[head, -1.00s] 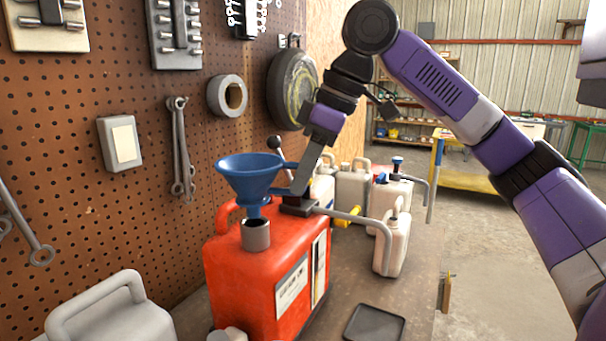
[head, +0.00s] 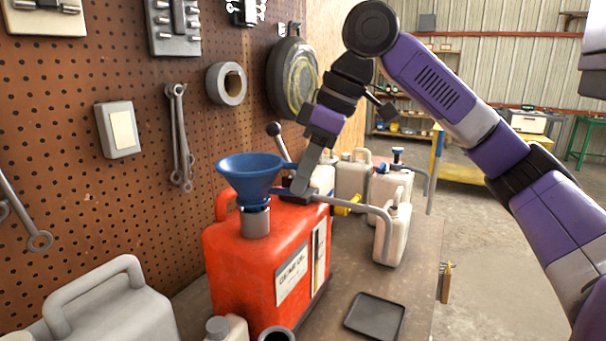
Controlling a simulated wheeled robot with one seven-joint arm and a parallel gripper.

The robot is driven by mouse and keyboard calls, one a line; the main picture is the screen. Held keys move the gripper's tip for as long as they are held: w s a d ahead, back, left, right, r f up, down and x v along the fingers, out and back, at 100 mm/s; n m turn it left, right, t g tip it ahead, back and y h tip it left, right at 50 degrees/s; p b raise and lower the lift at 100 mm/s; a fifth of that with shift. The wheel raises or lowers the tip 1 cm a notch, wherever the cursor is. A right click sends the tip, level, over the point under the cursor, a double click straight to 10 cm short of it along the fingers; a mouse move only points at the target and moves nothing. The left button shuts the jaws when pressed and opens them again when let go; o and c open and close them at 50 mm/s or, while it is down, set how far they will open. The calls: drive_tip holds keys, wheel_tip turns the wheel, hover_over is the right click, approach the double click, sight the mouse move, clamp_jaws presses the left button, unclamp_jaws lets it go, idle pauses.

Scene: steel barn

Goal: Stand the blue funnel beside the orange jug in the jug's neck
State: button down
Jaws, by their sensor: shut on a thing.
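The orange jug (head: 245,268) stands upright on the bench, its grey neck (head: 256,226) at the top. The blue funnel (head: 250,178) is upright over the neck, wide mouth up. Its lower cone meets the neck's rim and its spout no longer shows, so it appears to be inside the neck. Whether the cone rests fully on the rim is hard to tell. My gripper (head: 293,184) is just right of the funnel, above the jug's top, shut on the funnel's side tab. The fingertips are partly hidden.
A grey jug (head: 105,305) stands at the front left, with a small capped container (head: 226,328) beside it. Several pale jugs (head: 390,190) stand behind and right. A black tray (head: 375,316) lies on the bench. The pegboard (head: 90,200) is close on the left.

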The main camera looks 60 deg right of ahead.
drive_tip(key=shift+f+b, duration=0.3)
drive_tip(key=shift+f, duration=0.4)
drive_tip(key=c, duration=1.4)
unclamp_jaws()
drive_tip(key=shift+r, duration=0.15)
drive_tip(key=v, duration=0.7)
drive_tip(key=shift+s+r, duration=0.15)
drive_tip(key=shift+r, duration=0.1)
drive_tip(key=shift+r, duration=0.1)
wheel_tip(320, 180, up, 5)
drive_tip(key=p, duration=0.5)
